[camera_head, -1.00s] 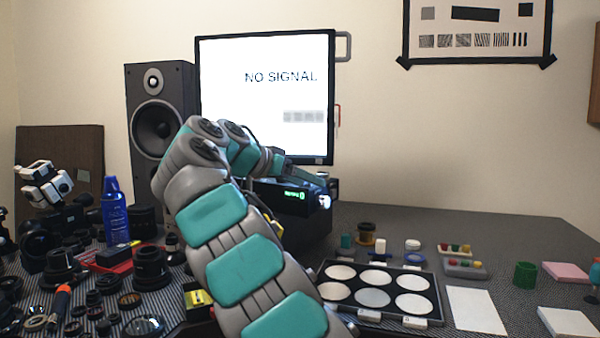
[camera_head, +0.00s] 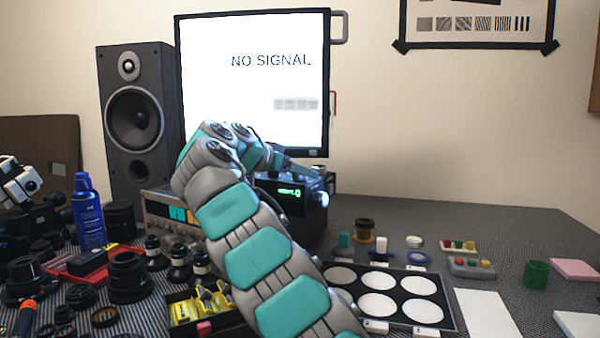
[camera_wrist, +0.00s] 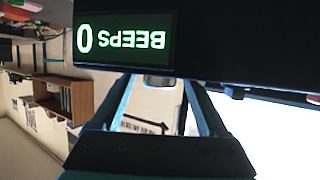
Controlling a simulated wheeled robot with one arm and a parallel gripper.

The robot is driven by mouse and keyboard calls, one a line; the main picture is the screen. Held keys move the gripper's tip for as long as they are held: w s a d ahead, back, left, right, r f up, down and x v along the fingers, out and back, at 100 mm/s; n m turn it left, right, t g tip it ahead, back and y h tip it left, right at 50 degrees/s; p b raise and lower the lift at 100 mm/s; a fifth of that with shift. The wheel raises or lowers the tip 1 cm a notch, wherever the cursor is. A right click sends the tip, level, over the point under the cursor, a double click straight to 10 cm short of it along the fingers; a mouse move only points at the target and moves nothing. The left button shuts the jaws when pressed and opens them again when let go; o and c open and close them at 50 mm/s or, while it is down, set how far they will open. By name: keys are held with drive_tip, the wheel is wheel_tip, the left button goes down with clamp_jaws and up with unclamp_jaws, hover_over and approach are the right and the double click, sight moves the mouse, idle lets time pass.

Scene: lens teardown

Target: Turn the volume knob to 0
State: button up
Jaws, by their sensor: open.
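A black box (camera_head: 268,198) with a small green display (camera_head: 289,193) stands in front of the monitor. In the wrist view the display (camera_wrist: 125,38) shows upside down and reads "BEEPS 0". A round, pale, bright part (camera_head: 323,199) sits at the box's right end; I cannot tell if it is the volume knob. My gripper (camera_head: 316,173) is at the top right of the box. In the wrist view my gripper (camera_wrist: 160,92) is open, its two fingers apart just beside the box's dark edge. A small grey rounded piece (camera_wrist: 158,81) shows between them. No knob is clearly visible.
A speaker (camera_head: 135,120) and a monitor (camera_head: 252,85) reading "NO SIGNAL" stand behind. A silver device (camera_head: 163,210) is left of the box, partly behind my arm. Lenses and a blue can (camera_head: 88,215) crowd the left. A black tray of discs (camera_head: 440,315) lies front right.

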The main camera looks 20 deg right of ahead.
drive_tip(key=shift+w+d+f, duration=0.1)
drive_tip(key=shift+d, duration=0.15)
clamp_jaws()
idle(0.5)
